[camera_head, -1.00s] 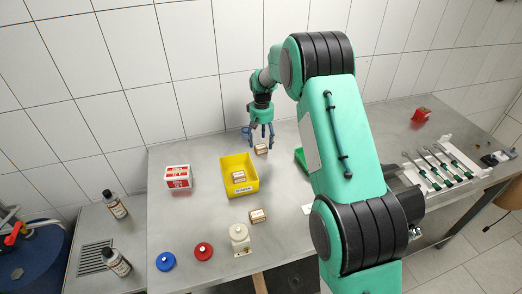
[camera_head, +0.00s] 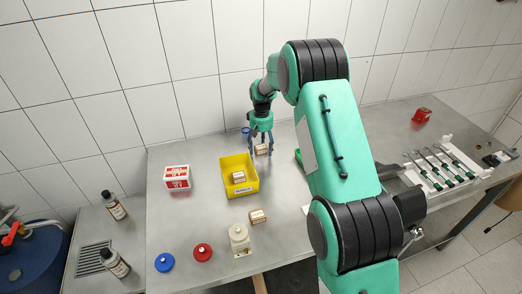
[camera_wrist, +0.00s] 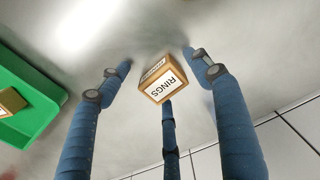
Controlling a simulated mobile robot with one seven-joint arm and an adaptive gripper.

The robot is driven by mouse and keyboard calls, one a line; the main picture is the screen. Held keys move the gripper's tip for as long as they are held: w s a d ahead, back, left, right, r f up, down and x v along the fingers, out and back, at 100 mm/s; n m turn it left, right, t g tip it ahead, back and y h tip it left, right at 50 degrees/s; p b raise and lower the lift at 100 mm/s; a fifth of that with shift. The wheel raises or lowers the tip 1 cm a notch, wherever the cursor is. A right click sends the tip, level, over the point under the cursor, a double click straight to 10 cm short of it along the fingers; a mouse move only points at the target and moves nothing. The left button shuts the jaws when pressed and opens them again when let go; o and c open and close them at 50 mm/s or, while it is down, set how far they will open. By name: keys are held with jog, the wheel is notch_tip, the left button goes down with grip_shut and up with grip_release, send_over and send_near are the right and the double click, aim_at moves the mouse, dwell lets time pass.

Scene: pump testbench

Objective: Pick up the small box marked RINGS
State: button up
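The small box marked RINGS (camera_wrist: 161,83) is brown with a white label and sits on the steel table. In the wrist view it lies between the blue fingers of my gripper (camera_wrist: 160,80), and I can read RINGS on it. The fingers are spread wide with visible gaps at left and right; the third finger's tip is close below the box, and I cannot tell whether it touches. In the head view the same box (camera_head: 261,149) is at the back of the table, partly hidden by my gripper (camera_head: 261,147).
A yellow bin (camera_head: 229,189) with a small box (camera_head: 238,177) inside stands left of my gripper. Another small box (camera_head: 257,216) lies in front. A green tray (camera_wrist: 40,97) with a box in it is close by. The tiled wall is behind.

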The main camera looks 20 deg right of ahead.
aim_at(261, 147)
jog(key=c, duration=1.2)
jog(key=shift+c, duration=0.2)
jog(key=shift+r, duration=0.75)
notch_tip(261, 147, up, 2)
jog(key=shift+r+p, duration=0.15)
jog(key=shift+p, duration=0.45)
jog(key=s, duration=0.5)
jog(key=s+a+p, duration=0.1)
jog(key=s, duration=0.4)
jog(key=s+r, duration=0.1)
jog(key=s, duration=0.5)
jog(key=shift+a+r+p, duration=0.1)
jog(key=shift+a+p, duration=0.05)
jog(key=shift+p, duration=0.2)
